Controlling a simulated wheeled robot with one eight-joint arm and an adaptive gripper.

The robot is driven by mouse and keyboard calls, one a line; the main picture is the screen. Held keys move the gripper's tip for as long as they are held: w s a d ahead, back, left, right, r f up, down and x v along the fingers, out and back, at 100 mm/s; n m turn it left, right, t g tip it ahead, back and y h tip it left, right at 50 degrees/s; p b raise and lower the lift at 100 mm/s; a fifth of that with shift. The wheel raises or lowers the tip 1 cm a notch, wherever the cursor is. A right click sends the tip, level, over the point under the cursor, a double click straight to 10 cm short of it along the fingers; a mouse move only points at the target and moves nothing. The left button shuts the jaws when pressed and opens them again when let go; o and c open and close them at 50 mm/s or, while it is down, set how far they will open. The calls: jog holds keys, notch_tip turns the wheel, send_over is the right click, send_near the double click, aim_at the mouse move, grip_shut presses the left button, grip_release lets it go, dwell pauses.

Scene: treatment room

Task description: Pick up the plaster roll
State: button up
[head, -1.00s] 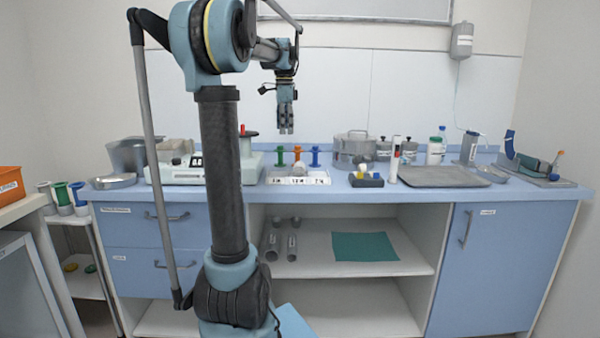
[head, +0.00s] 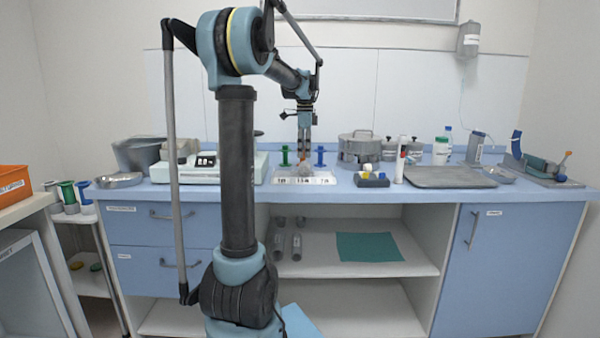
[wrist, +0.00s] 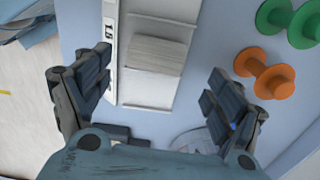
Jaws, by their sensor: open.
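The plaster roll (wrist: 157,53) looks like a pale, ribbed roll lying in a white labelled tray (wrist: 150,90). In the head view the tray (head: 318,180) stands near the counter's front edge, and the roll (head: 302,170) is a small pale lump on it. My gripper (wrist: 160,88) is open and empty. In the wrist view its fingers are on either side of the tray, with the roll between and beyond them. In the head view my gripper (head: 304,148) points down above the roll. I cannot tell the exact gap.
A dark block (head: 371,181) with small coloured pieces and a white cylinder (head: 400,160) stand to the right. A scale-like device (head: 208,172) is at left.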

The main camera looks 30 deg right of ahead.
aim_at(304, 163)
jog(key=shift+a+f, duration=0.1)
jog(key=shift+f, duration=3.25)
jog(key=c, duration=1.2)
